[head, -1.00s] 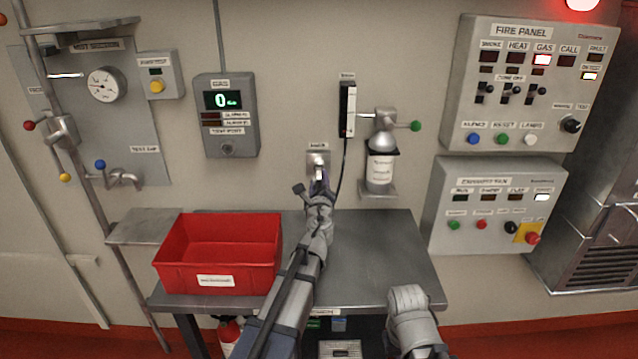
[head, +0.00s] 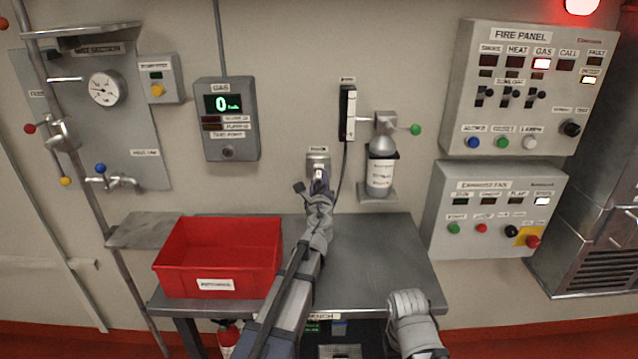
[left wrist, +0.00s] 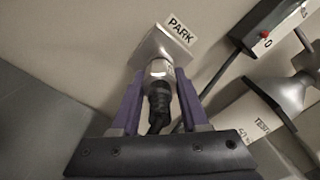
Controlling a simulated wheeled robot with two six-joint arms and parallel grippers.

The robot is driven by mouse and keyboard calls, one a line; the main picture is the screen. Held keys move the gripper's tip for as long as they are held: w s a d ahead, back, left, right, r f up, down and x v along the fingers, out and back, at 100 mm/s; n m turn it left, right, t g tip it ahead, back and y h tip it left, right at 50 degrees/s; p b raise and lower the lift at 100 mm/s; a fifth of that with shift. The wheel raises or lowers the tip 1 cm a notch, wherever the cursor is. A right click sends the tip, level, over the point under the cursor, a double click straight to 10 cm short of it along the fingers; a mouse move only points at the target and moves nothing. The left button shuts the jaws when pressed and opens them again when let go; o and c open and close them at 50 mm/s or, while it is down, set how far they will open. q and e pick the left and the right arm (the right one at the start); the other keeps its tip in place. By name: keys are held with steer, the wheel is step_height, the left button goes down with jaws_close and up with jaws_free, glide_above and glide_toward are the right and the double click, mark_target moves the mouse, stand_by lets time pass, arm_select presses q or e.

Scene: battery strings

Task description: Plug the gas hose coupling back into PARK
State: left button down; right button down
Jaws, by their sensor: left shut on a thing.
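The PARK socket (head: 317,160) is a metal fitting on the wall above the bench, and it also shows below its PARK label in the left wrist view (left wrist: 160,50). My left gripper (head: 319,183) is at the socket. In the left wrist view its purple fingers (left wrist: 157,95) are shut on the hose coupling (left wrist: 158,72), which has a metal front and a black rear. The coupling's front end is at the socket mouth and lined up with it. I cannot tell how deep it sits. My right arm shows at the bottom of the head view; its fingers are not visible.
A red bin (head: 218,262) stands on the metal bench (head: 385,262). A test gas cylinder (head: 381,170) and a handset-like device (head: 348,112) hang on the wall to the right. The gas panel (head: 227,120) reads 0. The right side of the bench is clear.

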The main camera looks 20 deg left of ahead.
arm_select(q)
steer(key=shift+w+a, duration=0.1)
steer(key=shift+w, duration=0.15)
steer(key=shift+c, duration=1.6)
jaws_free()
steer(key=v, duration=0.7)
steer(key=shift+s, duration=0.4)
